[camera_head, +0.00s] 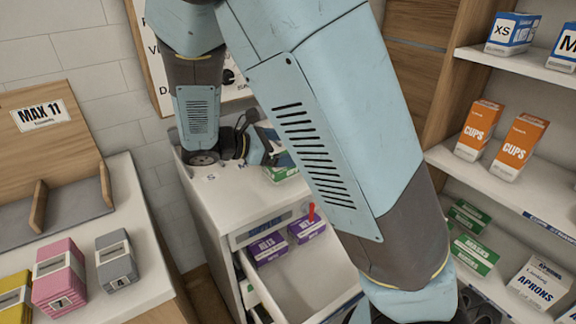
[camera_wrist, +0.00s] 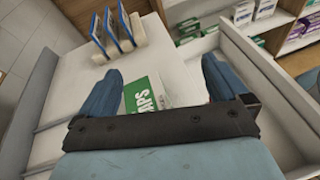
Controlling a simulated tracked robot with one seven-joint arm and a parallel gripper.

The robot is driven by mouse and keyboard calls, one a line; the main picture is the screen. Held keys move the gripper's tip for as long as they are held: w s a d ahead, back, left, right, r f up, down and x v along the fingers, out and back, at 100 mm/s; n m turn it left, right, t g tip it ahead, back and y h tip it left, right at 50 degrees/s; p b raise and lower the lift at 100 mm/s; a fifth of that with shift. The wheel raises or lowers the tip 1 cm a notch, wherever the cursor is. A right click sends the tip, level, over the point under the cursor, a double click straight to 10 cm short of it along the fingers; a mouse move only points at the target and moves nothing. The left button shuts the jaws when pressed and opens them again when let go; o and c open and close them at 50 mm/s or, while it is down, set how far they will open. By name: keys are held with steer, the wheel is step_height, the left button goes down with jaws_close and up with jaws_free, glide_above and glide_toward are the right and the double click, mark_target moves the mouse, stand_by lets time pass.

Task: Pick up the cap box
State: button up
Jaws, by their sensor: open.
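The cap box is green and white with "CAPS" lettering and lies on the white cabinet top. It shows in the wrist view (camera_wrist: 143,95), partly hidden by my gripper's dark crossbar. In the head view a green and white box (camera_head: 283,172) sits on the cabinet top, partly covered by my arm. My gripper (camera_wrist: 162,70) is open, with its blue fingers spread to either side of the cap box and nothing held. In the head view my gripper (camera_head: 266,150) is just above and left of that box. I cannot tell whether the fingers touch it.
An open drawer (camera_head: 322,275) below holds purple boxes (camera_head: 268,248). Blue upright dividers (camera_wrist: 118,32) stand on the cabinet top (camera_wrist: 75,70). Shelves with orange cups boxes (camera_head: 520,145) and other cartons are at right. A left counter holds pink and grey boxes (camera_head: 117,262).

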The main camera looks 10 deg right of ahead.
steer(key=w+a+n+t+h, duration=0.1)
steer(key=a+n+t+h, duration=0.1)
steer(key=a+n+t, duration=0.35)
steer(key=shift+m+g, duration=0.75)
steer(key=shift+m, duration=0.2)
steer(key=f, duration=0.4)
steer(key=a+f, duration=0.1)
steer(key=f, duration=0.1)
steer(key=shift+w+a+f, duration=0.1)
steer(key=shift+w+f, duration=0.1)
steer(key=shift+f, duration=0.15)
steer(key=shift+w+d+f, duration=0.1)
steer(key=shift+d+f, duration=0.05)
steer(key=shift+d, duration=0.15)
steer(key=shift+x, duration=3.45)
steer(key=shift+c, duration=0.2)
steer(key=c, duration=1)
steer(key=shift+o, duration=0.2)
